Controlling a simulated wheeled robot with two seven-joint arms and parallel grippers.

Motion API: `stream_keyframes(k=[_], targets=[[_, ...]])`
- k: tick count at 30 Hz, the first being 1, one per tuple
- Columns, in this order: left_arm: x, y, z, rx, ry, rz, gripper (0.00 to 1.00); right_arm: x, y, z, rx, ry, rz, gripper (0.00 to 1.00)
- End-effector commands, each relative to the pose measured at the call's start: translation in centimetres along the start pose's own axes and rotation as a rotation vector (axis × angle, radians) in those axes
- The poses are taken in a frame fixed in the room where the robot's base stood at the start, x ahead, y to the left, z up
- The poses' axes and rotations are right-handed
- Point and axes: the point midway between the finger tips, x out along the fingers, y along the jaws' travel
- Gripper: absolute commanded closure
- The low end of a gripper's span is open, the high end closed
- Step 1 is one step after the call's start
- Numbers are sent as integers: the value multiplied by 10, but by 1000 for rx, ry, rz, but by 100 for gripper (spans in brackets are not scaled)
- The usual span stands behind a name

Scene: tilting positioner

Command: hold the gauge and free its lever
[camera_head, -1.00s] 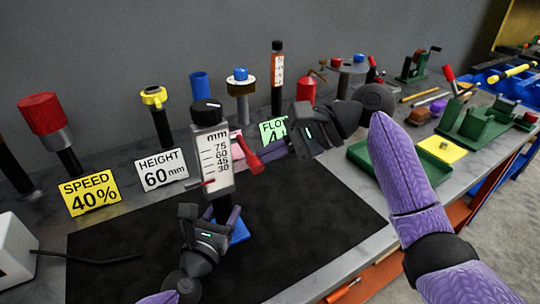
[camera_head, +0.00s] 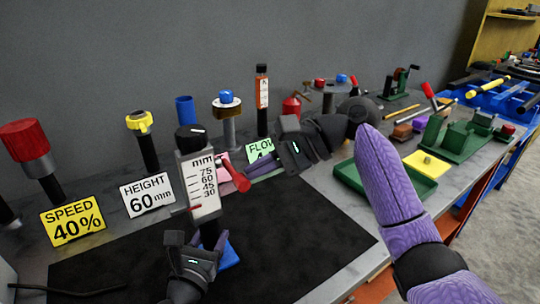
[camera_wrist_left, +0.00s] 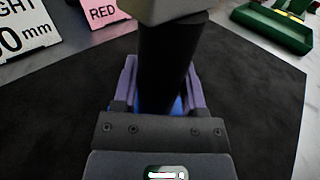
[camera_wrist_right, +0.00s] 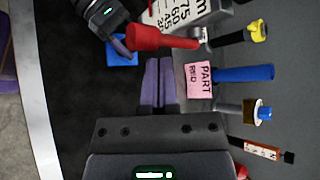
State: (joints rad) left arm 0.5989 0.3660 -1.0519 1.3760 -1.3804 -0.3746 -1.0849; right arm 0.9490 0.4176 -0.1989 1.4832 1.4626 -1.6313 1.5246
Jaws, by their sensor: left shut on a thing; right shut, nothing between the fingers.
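The gauge (camera_head: 204,187) is a white upright plate with an mm scale, a black knob on top, a black post (camera_wrist_left: 168,65) and a blue base (camera_head: 230,256). Its red lever (camera_head: 234,176) sticks out from the right side of the plate, slanting down; it also shows in the right wrist view (camera_wrist_right: 150,38). My left gripper (camera_head: 208,240) is shut on the post below the plate, a finger on either side. My right gripper (camera_wrist_right: 158,64) is shut and empty, its fingertips close beside the lever; I cannot tell if they touch it.
The gauge stands on a black mat (camera_head: 300,230). Behind it are a HEIGHT sign (camera_head: 148,193), a pink sign (camera_wrist_right: 198,80), a blue cylinder (camera_head: 186,110) and several posts. A green tray (camera_head: 385,180) lies to the right. The mat's right part is clear.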

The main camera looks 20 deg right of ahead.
Motion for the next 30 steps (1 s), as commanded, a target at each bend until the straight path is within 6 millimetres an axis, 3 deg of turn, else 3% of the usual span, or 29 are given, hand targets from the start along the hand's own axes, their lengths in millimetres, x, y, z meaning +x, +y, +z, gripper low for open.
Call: stream_keyframes(k=[5, 12, 18, 30], targets=[[0, 0, 0, 0, 1, 0, 100, -12, 13, -32, 9, 2, 1, 100], [0, 0, 0, 0, 1, 0, 100, -65, -15, -37, 2, 2, -4, 100], [0, 0, 0, 0, 1, 0, 100, -93, -28, -41, 3, 2, -1, 100], [0, 0, 0, 0, 1, 0, 100, -101, -31, -42, 2, 0, 0, 100]])
